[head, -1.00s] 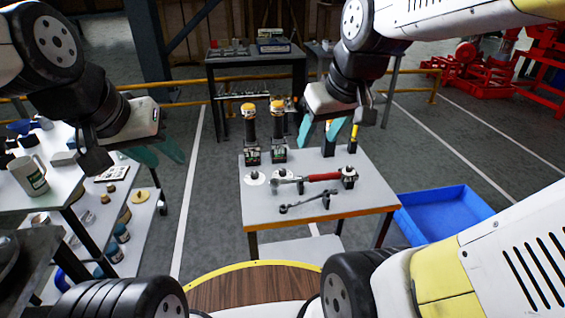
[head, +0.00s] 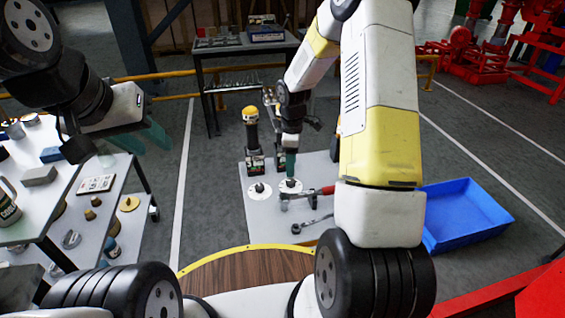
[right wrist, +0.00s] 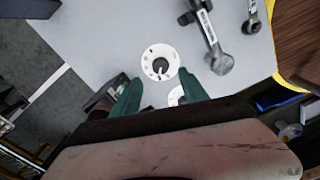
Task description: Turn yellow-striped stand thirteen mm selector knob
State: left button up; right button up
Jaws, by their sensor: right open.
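Two white dials with dark knobs lie on the grey table: a left dial (head: 259,191) and a right dial (head: 290,186). The right dial with its knob also shows in the right wrist view (right wrist: 160,62); the other is mostly hidden there. A yellow-topped stand (head: 251,135) stands behind the left dial. A second stand behind the right dial is largely hidden by my right arm; stripes cannot be made out. My right gripper (head: 290,166) points down just above the right dial, its teal fingers apart and empty. My left gripper (head: 150,138) hangs at the left, empty.
A blue bin (head: 465,215) stands right of the table. Shelves with bottles and blocks are at the left. My right arm hides the table's right side.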

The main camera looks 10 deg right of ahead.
aim_at(291, 181)
notch_tip(291, 181, down, 7)
jog(key=shift+s+r, duration=0.1)
dwell(0.3)
grip_shut()
